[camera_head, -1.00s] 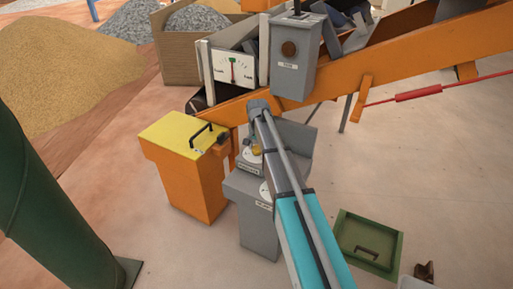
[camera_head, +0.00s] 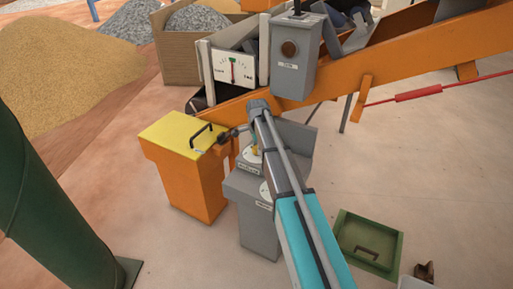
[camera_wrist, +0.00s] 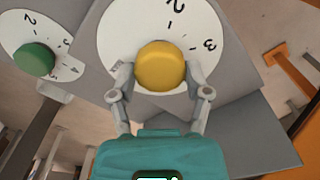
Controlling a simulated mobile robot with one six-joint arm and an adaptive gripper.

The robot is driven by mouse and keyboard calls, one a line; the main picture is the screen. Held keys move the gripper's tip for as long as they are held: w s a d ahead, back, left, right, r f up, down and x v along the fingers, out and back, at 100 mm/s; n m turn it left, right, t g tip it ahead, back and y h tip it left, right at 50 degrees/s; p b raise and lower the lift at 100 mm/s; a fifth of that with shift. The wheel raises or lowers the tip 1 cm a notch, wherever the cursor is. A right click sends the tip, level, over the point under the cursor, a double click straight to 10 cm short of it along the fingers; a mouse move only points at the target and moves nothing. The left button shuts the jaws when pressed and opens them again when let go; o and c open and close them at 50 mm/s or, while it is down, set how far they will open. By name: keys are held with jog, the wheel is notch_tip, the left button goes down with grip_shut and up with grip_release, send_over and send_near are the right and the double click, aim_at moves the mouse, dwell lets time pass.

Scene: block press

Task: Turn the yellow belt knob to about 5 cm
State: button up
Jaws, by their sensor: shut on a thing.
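The yellow knob (camera_wrist: 160,65) sits on a round white dial (camera_wrist: 120,40) with the numbers 2 and 3 showing near its upper edge. In the wrist view, my gripper (camera_wrist: 159,76) has one finger on each side of the knob and is shut on it. No pointer mark on the knob can be made out. In the head view the dial is on the grey control stand (camera_head: 250,205), and my arm hides most of the knob and fingers.
A green knob (camera_wrist: 34,59) on a second white dial is close by. A yellow-topped orange box (camera_head: 180,135) stands left of the stand. The gauge (camera_head: 232,70) and orange conveyor beam (camera_head: 400,65) are behind. A green tray (camera_head: 350,225) lies on the floor at right.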

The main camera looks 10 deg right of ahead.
jog(key=shift+w+m, duration=0.1)
jog(key=shift+m, duration=0.3)
jog(key=o, duration=1.2)
